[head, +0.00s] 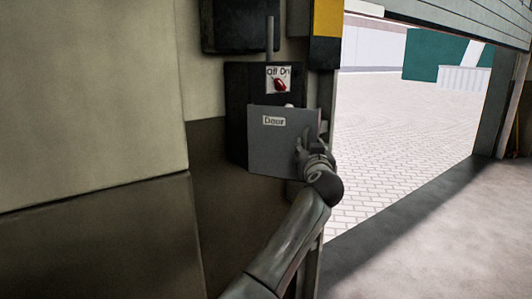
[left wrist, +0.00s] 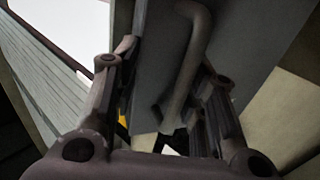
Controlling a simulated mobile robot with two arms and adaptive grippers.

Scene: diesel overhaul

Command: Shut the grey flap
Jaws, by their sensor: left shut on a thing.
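The grey flap (head: 280,145), labelled "Door", is at the front of a black box (head: 238,95) on the wall. Its right edge stands out past the box, and I cannot tell how far it is open. My left gripper (head: 309,148) is at the flap's right side in the head view. In the left wrist view the flap (left wrist: 235,45) fills the middle, with a curved bar handle (left wrist: 186,65) between the fingers of my left gripper (left wrist: 165,95). The gripper is shut on this handle; the exact contact is dark. My right gripper is out of view.
A red switch (head: 280,84) marked "Off On" sits on the box above the flap. A grey pipe (head: 269,35) runs up from the box. A large doorway with a raised shutter (head: 460,35) opens onto paving (head: 400,140) at right. The wall (head: 90,90) fills the left.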

